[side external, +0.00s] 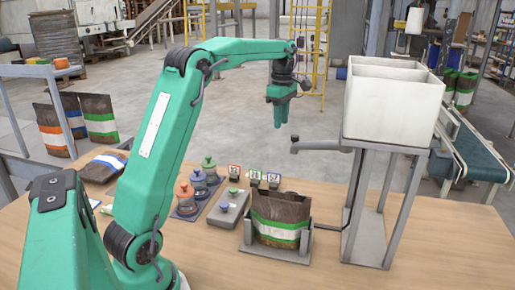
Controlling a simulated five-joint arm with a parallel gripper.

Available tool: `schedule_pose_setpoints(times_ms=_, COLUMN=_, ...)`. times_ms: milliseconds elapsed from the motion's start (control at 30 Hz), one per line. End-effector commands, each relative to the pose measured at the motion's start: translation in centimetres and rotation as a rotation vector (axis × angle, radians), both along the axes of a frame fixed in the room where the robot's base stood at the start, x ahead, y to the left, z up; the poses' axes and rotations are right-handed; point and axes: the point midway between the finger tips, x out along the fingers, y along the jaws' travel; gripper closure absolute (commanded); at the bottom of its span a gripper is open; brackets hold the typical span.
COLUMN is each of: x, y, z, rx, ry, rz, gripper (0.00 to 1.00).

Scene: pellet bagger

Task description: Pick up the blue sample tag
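Three small dark tags stand in a row near the middle of the wooden table. The rightmost one, edged in blue, looks like the blue sample tag (274,180). An orange-edged tag (234,171) is at the left and a green-edged tag (255,177) is between them. The blue tag stands just behind the pellet bag. My gripper (281,124) points down in the air, above and apart from the tags. Its green fingers look close together; any gap is too small to tell. Nothing shows in it.
A brown pellet bag (281,219) sits in a grey holder in front of the tags. A white bin (392,108) on a metal stand rises at the right, with an arm (318,145) reaching left.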

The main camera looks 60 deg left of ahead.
Motion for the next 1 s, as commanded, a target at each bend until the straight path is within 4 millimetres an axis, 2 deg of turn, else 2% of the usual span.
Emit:
schedule_pose_setpoints(times_ms=200, x=0.5, y=2.5, z=-0.4, rx=0.0, ry=0.001, rz=0.157, gripper=0.69)
schedule_pose_setpoints(times_ms=467, x=0.9, y=4.6, z=-0.8, rx=0.0, ry=0.0, rz=0.291, gripper=0.69)
schedule_pose_setpoints(times_ms=733, x=0.8, y=4.5, z=-3.4, rx=-0.001, ry=0.002, rz=0.294, gripper=0.69)
schedule_pose_setpoints(times_ms=900, x=0.8, y=4.5, z=-6.0, rx=-0.001, ry=0.003, rz=0.292, gripper=0.69)
schedule_pose_setpoints(times_ms=1000, x=0.8, y=4.5, z=-8.3, rx=-0.002, ry=0.005, rz=0.292, gripper=0.69)
